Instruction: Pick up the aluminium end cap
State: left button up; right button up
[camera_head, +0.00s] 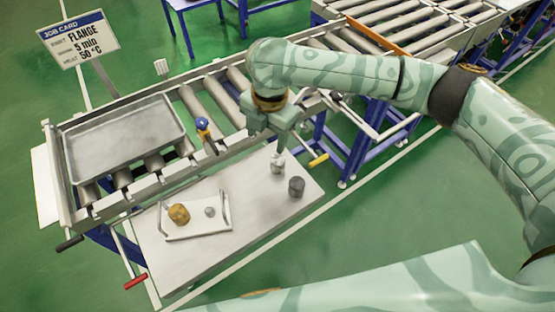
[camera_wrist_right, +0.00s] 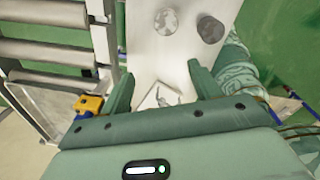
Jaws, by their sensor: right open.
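A silvery, light-grey round piece that looks like the aluminium end cap (camera_head: 277,161) stands on the pale work table, also seen in the right wrist view (camera_wrist_right: 167,21). My right gripper (camera_head: 281,146) is over it in the head view, and a finger hides part of its top. In the right wrist view my right gripper (camera_wrist_right: 161,78) is open, with nothing held between its fingers; the cap lies beyond the fingertips. My left gripper is not in view.
A dark grey cylinder (camera_head: 296,187) stands close to the cap, also in the right wrist view (camera_wrist_right: 210,27). A white handled tray (camera_head: 198,234) holds a brass piece (camera_head: 179,214) and a small grey piece (camera_head: 210,212). A roller conveyor with a metal tray (camera_head: 125,135) runs behind the table (camera_head: 255,215).

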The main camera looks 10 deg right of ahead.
jog(key=w+d+r+h, duration=0.1)
jog(key=w+d+r, duration=0.1)
jog(key=d, duration=0.1)
jog(key=b, duration=0.3)
send_over(277, 160)
jog(key=f, duration=0.9)
jog(key=shift+w+d+f, duration=0.25)
jog(key=f, duration=0.2)
jog(key=f+b, duration=0.1)
jog(key=f, duration=0.3)
jog(key=shift+s+a+f, duration=0.15)
jog(key=shift+s+a, duration=0.1)
jog(key=shift+s, duration=0.05)
jog(key=c, duration=1.1)
